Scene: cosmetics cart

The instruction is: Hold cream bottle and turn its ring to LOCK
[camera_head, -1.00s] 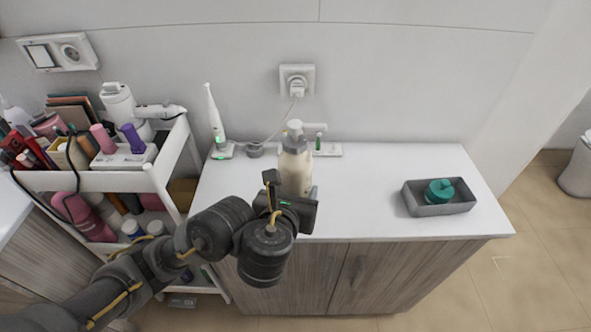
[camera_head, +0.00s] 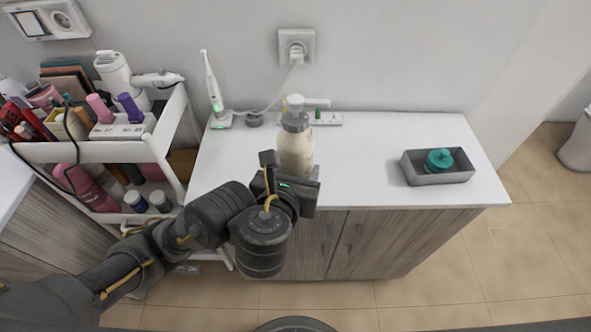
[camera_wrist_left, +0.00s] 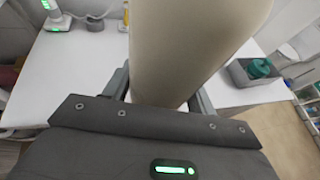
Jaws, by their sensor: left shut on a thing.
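The cream bottle (camera_head: 296,153) is upright, with a beige body, a grey ring (camera_head: 295,123) at its neck and a white pump top (camera_head: 295,102). It is near the counter's front edge. My left gripper (camera_head: 291,184) is shut on the lower part of its body. The wrist view shows the bottle body (camera_wrist_left: 190,45) between the two fingers (camera_wrist_left: 160,98). The lower end is partly hidden by the gripper, and I cannot tell whether it touches the counter. The ring's markings are too small to read. My right gripper is out of view.
The white counter (camera_head: 380,150) is clear to the right up to a grey tray (camera_head: 437,177) holding a teal item (camera_head: 439,160). A toothbrush (camera_head: 212,90) on a charger stands back left. A crowded cart (camera_head: 90,152) is at left. A wall socket (camera_head: 297,46) is behind.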

